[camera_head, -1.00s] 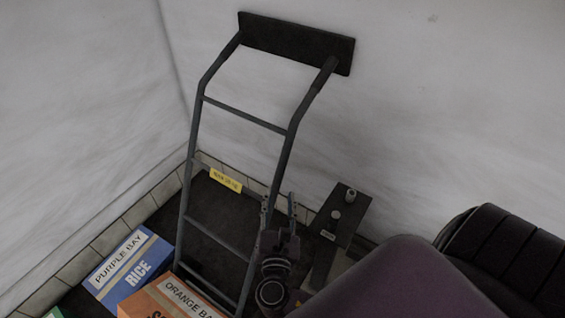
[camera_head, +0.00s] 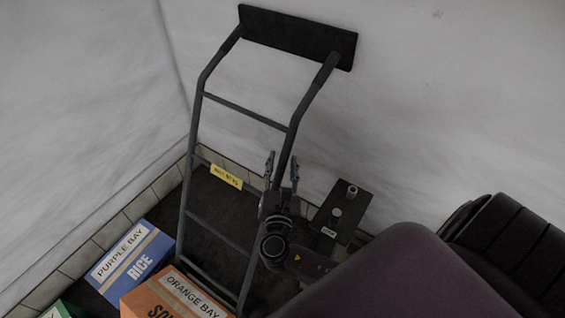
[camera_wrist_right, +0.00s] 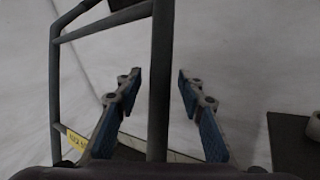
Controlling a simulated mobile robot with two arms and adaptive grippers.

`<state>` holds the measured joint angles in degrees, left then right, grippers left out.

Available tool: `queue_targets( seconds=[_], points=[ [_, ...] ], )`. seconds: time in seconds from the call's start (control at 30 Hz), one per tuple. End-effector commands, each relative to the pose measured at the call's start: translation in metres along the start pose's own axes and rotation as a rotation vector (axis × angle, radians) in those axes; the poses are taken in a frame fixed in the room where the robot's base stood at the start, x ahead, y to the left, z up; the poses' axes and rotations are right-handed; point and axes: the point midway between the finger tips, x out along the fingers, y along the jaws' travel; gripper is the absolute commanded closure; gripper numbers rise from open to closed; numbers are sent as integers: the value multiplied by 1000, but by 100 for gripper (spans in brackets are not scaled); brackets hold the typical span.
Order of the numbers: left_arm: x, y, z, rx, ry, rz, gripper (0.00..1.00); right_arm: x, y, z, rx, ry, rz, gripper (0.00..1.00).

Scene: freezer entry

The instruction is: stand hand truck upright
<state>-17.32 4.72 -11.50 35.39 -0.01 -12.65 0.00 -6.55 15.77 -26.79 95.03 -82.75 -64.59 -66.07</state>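The hand truck (camera_head: 243,115) is a dark grey tubular frame with rungs, a yellow label (camera_head: 226,176) and a black plate (camera_head: 297,38) at its upper end, close to the back wall. It looks tilted; its lower end is hidden by boxes. My right gripper (camera_head: 282,160) is open at its right rail. In the right wrist view the rail (camera_wrist_right: 160,75) runs between the two spread blue-padded fingers (camera_wrist_right: 160,92), with a gap to the right finger. I cannot tell how deep it sits between them. My left gripper is not in view.
A blue rice box (camera_head: 130,265) and an orange box (camera_head: 175,297) lie at the lower left, by the truck's lower end. White walls meet behind the truck.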

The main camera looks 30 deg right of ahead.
Motion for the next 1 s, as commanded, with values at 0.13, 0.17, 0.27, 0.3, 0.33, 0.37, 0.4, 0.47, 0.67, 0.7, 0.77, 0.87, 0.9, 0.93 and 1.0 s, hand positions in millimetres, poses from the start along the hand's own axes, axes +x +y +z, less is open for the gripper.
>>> queue_targets(
  seconds=[0.13, 0.17, 0.27, 0.3, 0.33, 0.37, 0.4, 0.47, 0.67, 0.7, 0.77, 0.87, 0.9, 0.93, 1.0],
  points=[
    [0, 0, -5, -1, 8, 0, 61, 0, 0, 0, 0, 0, 0, 72],
    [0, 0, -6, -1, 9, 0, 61, 0, 0, 0, 0, 0, 0, 75],
    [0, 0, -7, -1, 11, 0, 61, 0, 0, 0, 0, 0, 0, 86],
    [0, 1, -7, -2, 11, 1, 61, 0, 0, 0, 0, 0, 0, 91],
    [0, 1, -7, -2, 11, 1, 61, 0, 0, 0, 0, 0, 0, 94],
    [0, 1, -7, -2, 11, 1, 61, 0, 0, 0, 0, 0, 0, 97],
    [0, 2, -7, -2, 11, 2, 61, 0, 0, 0, 0, 0, 0, 100],
    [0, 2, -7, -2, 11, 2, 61, 0, 0, 0, 0, 0, 0, 100],
    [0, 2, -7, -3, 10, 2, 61, -1, 0, 0, 0, 0, -1, 100],
    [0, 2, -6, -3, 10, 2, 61, -1, 0, 0, 0, 0, 0, 100],
    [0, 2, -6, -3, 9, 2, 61, -3, 2, 0, -1, -1, 0, 100],
    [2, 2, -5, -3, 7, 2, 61, -10, 8, 0, -3, -6, 2, 100],
    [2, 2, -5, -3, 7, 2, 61, -15, 12, 0, -6, -10, 5, 100],
    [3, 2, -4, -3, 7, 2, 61, -20, 16, 0, -9, -14, 7, 100],
    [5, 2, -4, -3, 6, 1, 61, -34, 28, 2, -14, -26, 11, 100]
  ],
)
